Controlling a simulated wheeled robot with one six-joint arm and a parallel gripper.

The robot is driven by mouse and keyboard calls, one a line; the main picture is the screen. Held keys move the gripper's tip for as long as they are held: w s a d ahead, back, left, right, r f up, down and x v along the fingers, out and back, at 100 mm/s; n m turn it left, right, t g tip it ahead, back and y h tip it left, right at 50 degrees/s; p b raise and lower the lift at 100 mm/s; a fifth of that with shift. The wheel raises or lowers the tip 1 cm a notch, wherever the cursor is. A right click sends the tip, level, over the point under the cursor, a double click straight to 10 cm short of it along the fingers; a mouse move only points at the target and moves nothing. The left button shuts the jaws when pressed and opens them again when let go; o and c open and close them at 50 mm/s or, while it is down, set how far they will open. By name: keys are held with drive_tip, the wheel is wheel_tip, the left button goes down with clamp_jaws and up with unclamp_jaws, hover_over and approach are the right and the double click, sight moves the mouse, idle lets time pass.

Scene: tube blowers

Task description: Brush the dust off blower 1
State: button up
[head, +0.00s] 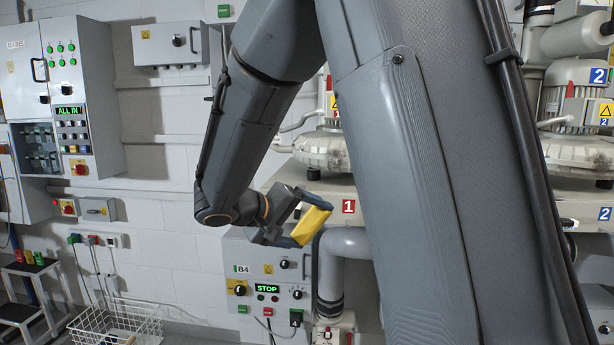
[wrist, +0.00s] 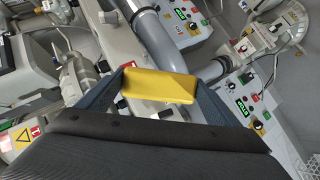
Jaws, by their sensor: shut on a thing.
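Blower 1 (head: 312,152) is a pale round housing on a shelf. The red label 1 (head: 348,206) is on the shelf's front edge. My arm hides its right part, and dust on it is too small to make out. My gripper (head: 311,222) is shut on a plain yellow block (head: 316,220). Whether the block is the brush, and where any bristles are, I cannot tell. The block is below the blower in the picture, in front of the shelf edge. In the wrist view the yellow block (wrist: 160,87) spans between both fingers.
A grey pipe (head: 343,243) runs down beside the control box B4 (head: 268,268), whose display reads STOP. Blower 2 (head: 585,150) stands at the right. A wall cabinet (head: 75,95) reads ALL IN. A wire basket (head: 118,325) is at lower left. The wall left of my gripper is mostly clear.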

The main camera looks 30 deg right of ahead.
sight(307, 216)
wheel_tip(307, 216, up, 13)
drive_tip(key=t+h, duration=0.2)
drive_tip(key=t, duration=0.1)
drive_tip(key=w+d, duration=0.4)
drive_tip(key=shift+w+d+p, duration=0.2)
drive_tip(key=shift+w+p, duration=0.2)
drive_tip(key=shift+w+d+b, duration=0.85)
drive_tip(key=shift+d, duration=0.05)
idle(0.8)
drive_tip(key=shift+s+d+b, duration=1.2)
drive_tip(key=shift+s, duration=0.2)
drive_tip(key=s+d+b, duration=0.2)
drive_tip(key=shift+s+d+b, duration=0.2)
drive_tip(key=shift+d+b, duration=0.15)
drive_tip(key=shift+b, duration=0.05)
drive_tip(key=shift+b, duration=0.4)
